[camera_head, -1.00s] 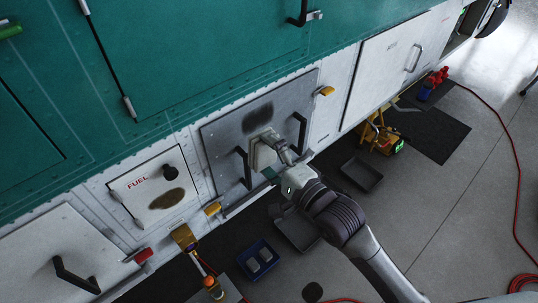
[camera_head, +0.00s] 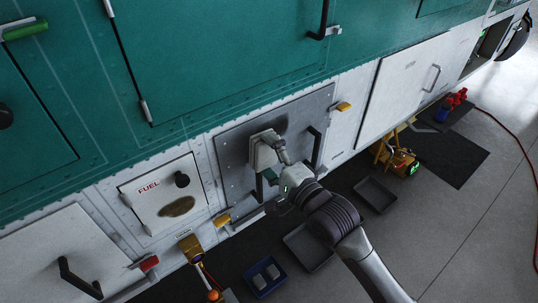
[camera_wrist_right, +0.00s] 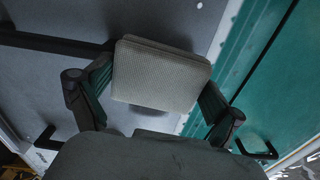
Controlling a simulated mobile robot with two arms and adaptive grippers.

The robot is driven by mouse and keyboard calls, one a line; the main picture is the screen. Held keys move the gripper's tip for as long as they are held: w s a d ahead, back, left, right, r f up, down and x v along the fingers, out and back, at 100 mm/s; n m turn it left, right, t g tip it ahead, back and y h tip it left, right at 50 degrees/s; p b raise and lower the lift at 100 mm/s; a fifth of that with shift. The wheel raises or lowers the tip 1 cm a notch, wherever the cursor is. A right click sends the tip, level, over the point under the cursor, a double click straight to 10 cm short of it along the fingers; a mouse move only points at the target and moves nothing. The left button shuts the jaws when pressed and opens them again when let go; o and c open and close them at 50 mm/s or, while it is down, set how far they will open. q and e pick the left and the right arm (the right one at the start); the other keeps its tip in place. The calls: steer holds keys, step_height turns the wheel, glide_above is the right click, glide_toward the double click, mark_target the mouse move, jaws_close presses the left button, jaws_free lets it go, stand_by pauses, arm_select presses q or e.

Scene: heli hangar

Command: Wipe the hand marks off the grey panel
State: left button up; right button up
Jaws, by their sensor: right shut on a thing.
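The grey panel (camera_head: 232,150) is set in the white lower side of the helicopter, with two black handles on it. A dark hand mark (camera_head: 281,124) shows on its upper part, partly covered by a pale pad (camera_head: 262,155). My right gripper (camera_head: 277,150) is shut on the pad and holds it at the panel's face, above and between the handles. In the right wrist view the ribbed pad (camera_wrist_right: 160,75) sits between the two fingers of my right gripper (camera_wrist_right: 155,95). Whether the pad touches the panel is hard to tell. My left gripper is not in view.
A white fuel door (camera_head: 150,200) with a brown smudge (camera_head: 177,207) is left of the panel. Yellow latches (camera_head: 343,106) flank the panel. Dark trays (camera_head: 375,195) and a blue bin (camera_head: 264,278) are on the floor below. A yellow device (camera_head: 398,160) stands at right.

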steer(key=shift+r, duration=0.3)
